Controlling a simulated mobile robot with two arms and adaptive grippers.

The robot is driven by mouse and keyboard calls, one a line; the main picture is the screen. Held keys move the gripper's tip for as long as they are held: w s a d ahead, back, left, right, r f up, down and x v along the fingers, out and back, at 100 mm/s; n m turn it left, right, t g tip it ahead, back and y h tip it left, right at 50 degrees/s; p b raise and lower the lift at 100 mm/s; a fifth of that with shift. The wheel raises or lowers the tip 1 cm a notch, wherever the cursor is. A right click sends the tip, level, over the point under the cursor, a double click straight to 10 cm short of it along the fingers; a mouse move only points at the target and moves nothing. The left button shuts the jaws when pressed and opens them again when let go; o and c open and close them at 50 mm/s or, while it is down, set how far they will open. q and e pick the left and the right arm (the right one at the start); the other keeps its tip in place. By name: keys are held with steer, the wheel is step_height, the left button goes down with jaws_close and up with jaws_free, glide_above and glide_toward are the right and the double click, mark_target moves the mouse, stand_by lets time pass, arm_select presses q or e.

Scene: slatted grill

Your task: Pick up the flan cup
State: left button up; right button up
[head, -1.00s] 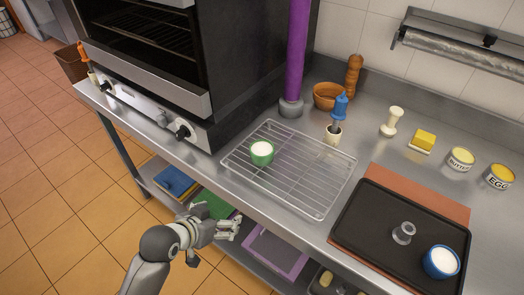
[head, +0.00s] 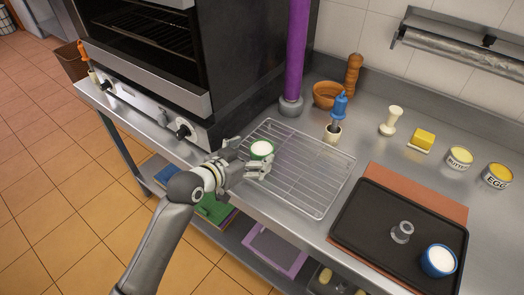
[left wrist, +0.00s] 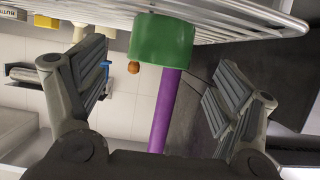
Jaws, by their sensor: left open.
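A green flan cup (head: 262,150) with a white filling stands on the wire rack (head: 318,185), near its left end. My left gripper (head: 250,158) is open at the near left side of this cup, its fingers spread to either side. In the left wrist view the green cup (left wrist: 162,42) shows ahead between the two open fingers (left wrist: 156,85), with nothing gripped; that view is upside down. Whether a finger touches the cup I cannot tell. Another cup, blue with a white filling (head: 438,261), stands on the black tray (head: 372,222). My right gripper is not in view.
An oven (head: 150,60) stands left of the rack. A clear glass piece (head: 402,232) is on the tray.

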mark_target(260, 149)
arm_select(q)
steer(key=shift+w+d, duration=0.3)
steer(key=shift+w, duration=0.05)
steer(key=p+x, duration=0.1)
steer(key=x, duration=0.2)
steer(key=shift+d, duration=0.1)
steer(key=shift+w+d+f, duration=0.25)
steer(key=shift+w+d, duration=0.05)
steer(key=shift+w, duration=0.2)
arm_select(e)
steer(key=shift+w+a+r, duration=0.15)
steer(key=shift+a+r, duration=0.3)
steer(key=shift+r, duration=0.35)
arm_select(q)
steer(key=c, duration=1.1)
steer(key=shift+c, duration=0.6)
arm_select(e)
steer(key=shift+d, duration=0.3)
arm_select(q)
steer(key=shift+r, duration=0.1)
